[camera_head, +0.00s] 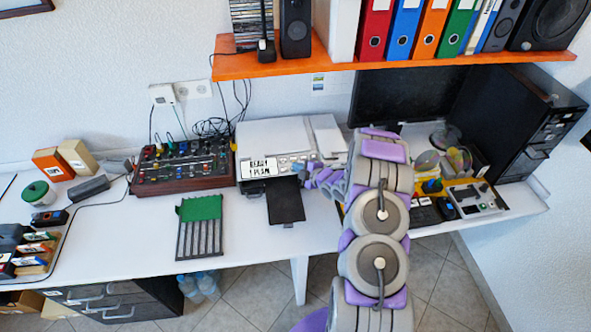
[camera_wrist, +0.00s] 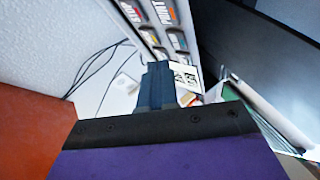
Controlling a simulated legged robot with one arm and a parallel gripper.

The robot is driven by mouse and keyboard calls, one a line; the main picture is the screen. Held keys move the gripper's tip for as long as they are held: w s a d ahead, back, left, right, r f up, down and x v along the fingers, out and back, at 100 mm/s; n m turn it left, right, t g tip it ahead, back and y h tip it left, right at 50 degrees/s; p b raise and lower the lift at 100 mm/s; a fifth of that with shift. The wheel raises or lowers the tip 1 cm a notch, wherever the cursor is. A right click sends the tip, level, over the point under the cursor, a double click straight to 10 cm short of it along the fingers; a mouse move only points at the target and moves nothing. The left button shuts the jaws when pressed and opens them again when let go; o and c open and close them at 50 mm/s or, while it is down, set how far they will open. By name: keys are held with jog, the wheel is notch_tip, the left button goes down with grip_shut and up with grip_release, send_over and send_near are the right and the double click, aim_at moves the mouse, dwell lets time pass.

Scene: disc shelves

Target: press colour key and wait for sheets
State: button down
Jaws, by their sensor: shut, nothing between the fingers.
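A white printer (camera_head: 272,131) stands at the back of the white desk, with a row of labelled keys on its front. Its dark output tray (camera_head: 285,203) sticks out in front, with no sheets visible on it. My gripper (camera_head: 308,179) is at the right part of the printer's front, close to the keys; contact cannot be told. In the wrist view my gripper (camera_wrist: 160,82) is shut and empty, its fingers below the key panel (camera_wrist: 165,28). The panel's labels are tilted and partly cut off. I cannot tell which key is the colour one.
A mixer (camera_head: 183,165) with cables stands left of the printer. A green-topped rack (camera_head: 200,225) lies in front. An orange shelf (camera_head: 240,67) with binders hangs above. A monitor (camera_head: 395,97) and black computer tower (camera_head: 520,115) stand at the right.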

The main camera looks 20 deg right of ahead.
jog(key=shift+w+a+f, duration=0.2)
jog(key=shift+w+f, duration=0.1)
jog(key=shift+f, duration=0.25)
jog(key=shift+d, duration=0.15)
jog(key=shift+f, duration=0.15)
dwell(1.4)
jog(key=shift+w+f, duration=0.15)
jog(key=shift+w, duration=0.05)
jog(key=shift+w+f, duration=0.15)
jog(key=shift+f, duration=0.2)
dwell(0.8)
jog(key=shift+r, duration=0.1)
jog(key=shift+s+r, duration=0.4)
jog(key=shift+r, duration=0.2)
